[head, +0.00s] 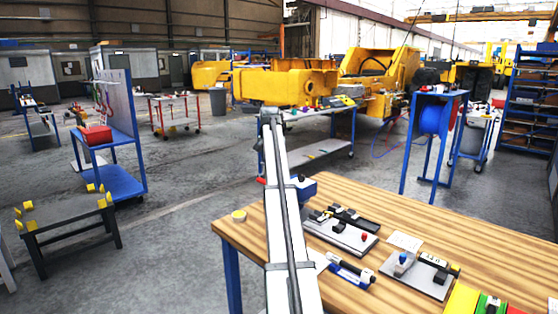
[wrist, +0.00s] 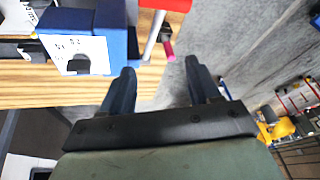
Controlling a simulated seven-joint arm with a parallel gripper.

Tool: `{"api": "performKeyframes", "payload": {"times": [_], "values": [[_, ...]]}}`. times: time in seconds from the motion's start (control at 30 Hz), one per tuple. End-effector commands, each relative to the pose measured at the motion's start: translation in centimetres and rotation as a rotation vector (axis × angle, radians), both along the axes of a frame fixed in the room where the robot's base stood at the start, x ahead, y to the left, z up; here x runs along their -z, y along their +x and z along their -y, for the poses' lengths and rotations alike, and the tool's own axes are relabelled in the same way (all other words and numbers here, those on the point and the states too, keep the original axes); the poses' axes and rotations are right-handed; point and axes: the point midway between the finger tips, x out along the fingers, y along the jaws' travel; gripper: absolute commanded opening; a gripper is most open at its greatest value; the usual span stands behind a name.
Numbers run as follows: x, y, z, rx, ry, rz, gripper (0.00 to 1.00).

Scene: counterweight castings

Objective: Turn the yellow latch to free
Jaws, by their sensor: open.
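My gripper (wrist: 159,66) is open and empty in the wrist view, its two dark fingers apart. Just left of its fingertips is a blue box (wrist: 85,20) with a white marked face (wrist: 92,48) and a black knob (wrist: 79,65). The blue box also shows beside my arm in the head view (head: 306,188). I cannot clearly make out a yellow latch. A small yellow part (head: 455,268) sits at the end of a black block on the right grey plate (head: 425,281). In the head view my gripper's fingers cannot be made out.
A red handle (wrist: 172,4) is close beyond my fingers. Floor lies beyond the table edge.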

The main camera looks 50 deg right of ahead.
Motion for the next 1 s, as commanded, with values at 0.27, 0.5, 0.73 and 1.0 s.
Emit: {"api": "performKeyframes", "payload": {"times": [0.27,0.5,0.73,1.0], "values": [[-0.1,0.2,-0.2,0.0,-0.003,0.003,0.62],[0.0,-0.7,0.8,0.013,-0.003,0.003,0.63],[0.7,-7.6,7.9,0.117,0.003,-0.003,0.63],[2.8,-18.3,16.0,0.257,0.027,-0.005,0.63]]}}
